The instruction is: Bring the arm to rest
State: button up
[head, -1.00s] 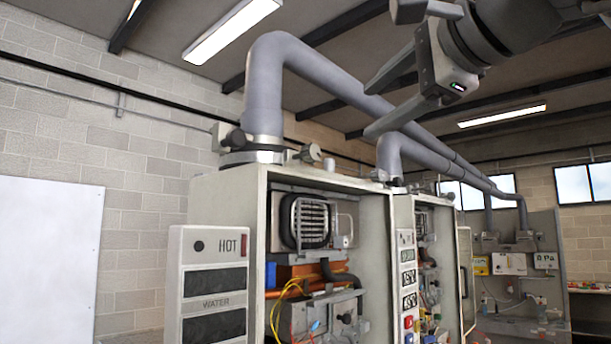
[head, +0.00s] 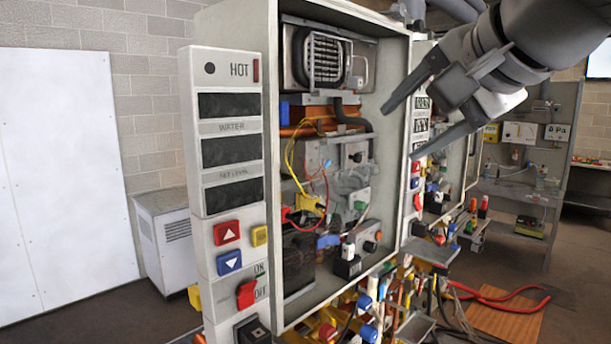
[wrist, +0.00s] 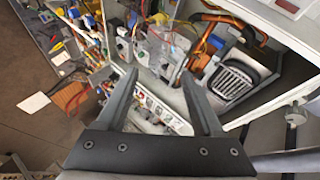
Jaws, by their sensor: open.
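My gripper (head: 402,130) is at the upper right of the head view, in front of the right part of the open heater cabinet (head: 388,160). Its two dark fingers are spread apart and point left. Nothing is between them. The wrist view shows the same open fingers (wrist: 165,100) at the bottom, with a white panel strip and the cabinet's inner parts beyond them. My arm comes in from the upper right corner of the head view. Whether the fingers touch the cabinet cannot be told, but they appear apart from it.
The cabinet's left door panel (head: 228,130) carries labels and coloured buttons. A second heater (head: 425,100) stands behind my gripper. Pipes, valves and cables (head: 370,310) crowd below. A white box (head: 165,240) stands by the left wall. Open floor (head: 90,315) shows at lower left.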

jog(key=s+f+n+g+h+b, duration=0.1)
jog(key=s+f+n+g, duration=0.2)
jog(key=f, duration=1.4)
jog(key=s+d+f+n+g+h+b, duration=0.1)
jog(key=s+f+n, duration=0.6)
jog(key=f, duration=1)
jog(key=shift+s+d+f+g+h, duration=0.3)
jog(key=shift+s+f+g+h, duration=0.1)
jog(key=shift+s+g+h, duration=0.45)
jog(key=shift+w, duration=0.1)
